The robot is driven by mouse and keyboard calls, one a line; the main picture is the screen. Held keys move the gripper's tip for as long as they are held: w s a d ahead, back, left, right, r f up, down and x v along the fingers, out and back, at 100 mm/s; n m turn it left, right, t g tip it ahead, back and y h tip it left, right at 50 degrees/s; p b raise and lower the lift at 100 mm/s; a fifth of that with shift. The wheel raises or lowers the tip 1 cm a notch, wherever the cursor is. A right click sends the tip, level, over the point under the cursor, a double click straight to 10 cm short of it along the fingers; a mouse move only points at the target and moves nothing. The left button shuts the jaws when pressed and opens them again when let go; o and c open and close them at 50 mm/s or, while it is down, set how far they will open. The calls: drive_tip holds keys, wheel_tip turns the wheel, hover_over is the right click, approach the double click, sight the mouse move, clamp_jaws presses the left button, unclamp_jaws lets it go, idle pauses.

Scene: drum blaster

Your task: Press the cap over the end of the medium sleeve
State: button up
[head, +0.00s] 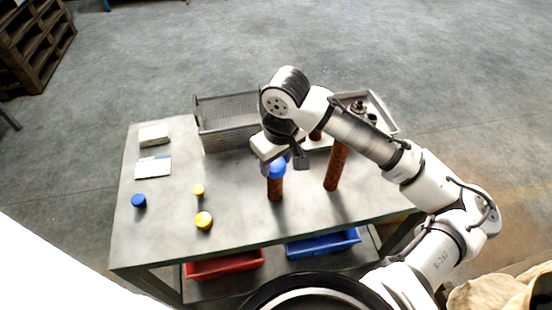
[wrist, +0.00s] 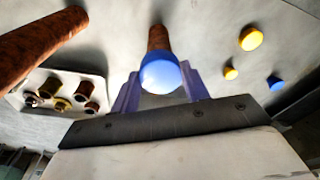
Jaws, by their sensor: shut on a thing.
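My gripper (head: 277,165) is shut on a blue cap (head: 278,171), held at the upper end of a brown, upright sleeve (head: 275,190) of middling height. In the wrist view, the rounded blue cap (wrist: 160,77) sits between the two purple fingers of my gripper (wrist: 160,84). The brown sleeve (wrist: 158,38) runs on beyond the cap, in line with it. The cap covers the sleeve's end from this side, so I cannot tell how far it is seated.
A taller brown sleeve (head: 336,166) stands to the right. A wire basket (head: 228,138) and a tray of parts (head: 388,118) are at the back. A loose blue cap (head: 138,200) and two yellow caps (head: 203,220) (head: 198,190) lie left. The front middle is clear.

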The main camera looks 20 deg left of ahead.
drive_tip(key=shift+f, duration=0.4)
idle(0.4)
drive_tip(key=o, duration=1.5)
drive_tip(key=shift+r, duration=0.1)
drive_tip(key=shift+r+p, duration=2.25)
drive_tip(key=shift+r, duration=0.25)
